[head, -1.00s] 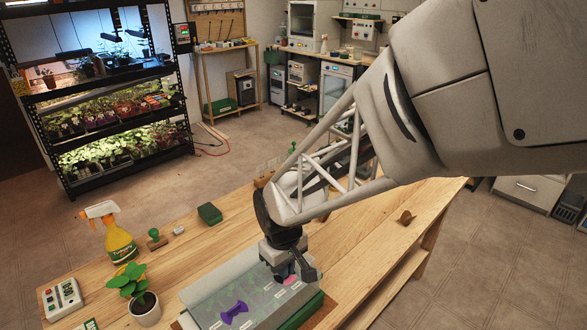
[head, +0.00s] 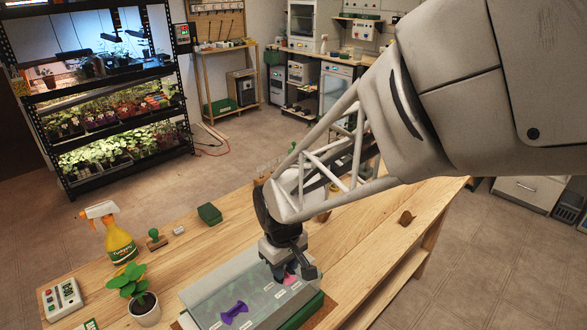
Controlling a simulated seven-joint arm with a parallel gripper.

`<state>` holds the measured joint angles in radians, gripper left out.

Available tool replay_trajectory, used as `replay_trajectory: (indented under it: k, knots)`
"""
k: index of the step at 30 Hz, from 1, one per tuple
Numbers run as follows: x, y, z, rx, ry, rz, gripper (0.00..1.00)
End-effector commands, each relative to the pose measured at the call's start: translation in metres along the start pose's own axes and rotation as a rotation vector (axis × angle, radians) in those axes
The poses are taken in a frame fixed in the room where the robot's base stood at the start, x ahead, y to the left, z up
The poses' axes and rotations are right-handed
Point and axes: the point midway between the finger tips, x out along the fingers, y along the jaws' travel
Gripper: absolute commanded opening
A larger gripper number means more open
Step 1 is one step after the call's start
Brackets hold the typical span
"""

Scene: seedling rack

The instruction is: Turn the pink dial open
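The pink dial (head: 291,279) is on the right part of a grey, clear-topped tray box (head: 205,289) on the wooden table. My gripper (head: 288,275) is down at the dial, with fingers around or right beside it. The fingers and the arm's end hide part of the dial, so I cannot tell whether they touch it or how far they are closed. A purple dial (head: 235,313) sits on the same box, to the left and nearer.
A potted plant (head: 145,308), a spray bottle (head: 120,243) and a white keypad device (head: 63,299) stand on the left of the table (head: 350,235). A green block (head: 210,213) lies behind the box. The table right of the box is mostly clear.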

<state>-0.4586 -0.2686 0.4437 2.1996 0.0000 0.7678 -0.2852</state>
Motion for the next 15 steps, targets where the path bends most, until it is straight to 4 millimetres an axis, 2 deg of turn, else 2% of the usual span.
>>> replay_trajectory:
  k: [15]
  knots:
    - [-0.060,0.000,-0.001,0.000,0.003,0.001,0.31]
